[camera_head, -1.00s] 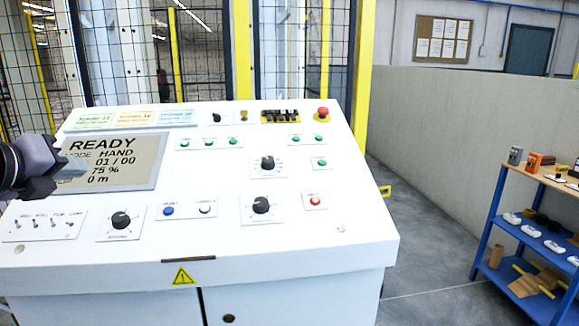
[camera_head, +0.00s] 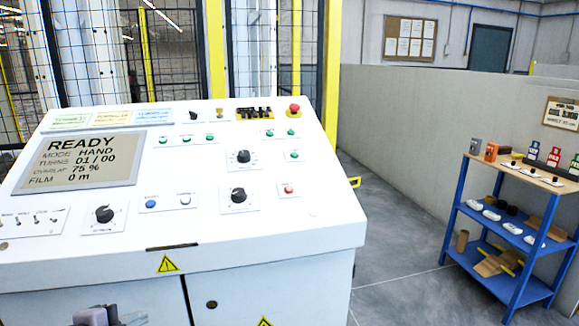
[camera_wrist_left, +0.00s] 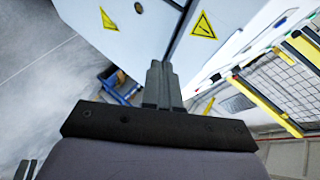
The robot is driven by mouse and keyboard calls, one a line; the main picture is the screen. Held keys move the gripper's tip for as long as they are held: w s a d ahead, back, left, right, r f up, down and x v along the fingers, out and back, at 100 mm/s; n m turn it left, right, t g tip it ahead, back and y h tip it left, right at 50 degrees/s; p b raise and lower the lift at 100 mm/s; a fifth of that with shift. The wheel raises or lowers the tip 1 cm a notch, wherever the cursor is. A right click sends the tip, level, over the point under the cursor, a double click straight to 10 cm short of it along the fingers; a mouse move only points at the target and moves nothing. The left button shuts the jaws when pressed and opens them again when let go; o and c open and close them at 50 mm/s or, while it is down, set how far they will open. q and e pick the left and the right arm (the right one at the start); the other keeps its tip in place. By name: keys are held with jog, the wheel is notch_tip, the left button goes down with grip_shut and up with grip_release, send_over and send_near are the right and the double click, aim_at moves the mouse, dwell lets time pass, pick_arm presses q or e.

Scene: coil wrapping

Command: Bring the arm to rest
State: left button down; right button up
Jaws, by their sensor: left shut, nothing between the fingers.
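My left gripper (camera_head: 110,316) shows only in part at the bottom edge of the head view, in front of the control console (camera_head: 250,245) and below its sloping top. In the left wrist view its two grey fingers (camera_wrist_left: 160,72) are together, with nothing between them. Beyond the fingers are the console's white front doors with yellow warning signs. The console screen (camera_head: 82,160) reads READY, MODE HAND, TURNS 01 / 00, OVERLAP 75 %, FILM 0 m. My right gripper is not in view.
A blue shelf rack (camera_head: 450,220) with small items stands at the right. A mesh fence with yellow posts (camera_head: 217,50) is behind the console. The grey floor (camera_head: 400,270) between console and rack is clear.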

pick_arm(q)
jog(key=s+d+f+n+g, duration=0.1)
jog(key=s+d+f+n, duration=0.5)
jog(key=s+f, duration=0.3)
jog(key=s+d+f+n, duration=0.5)
jog(key=s+f+n, duration=0.3)
jog(key=s+f, duration=0.2)
jog(key=shift+s+d+f+g+y, duration=0.25)
jog(key=shift+d+f+g+y, duration=0.05)
jog(key=shift+d+f+g, duration=0.15)
dwell(1.8)
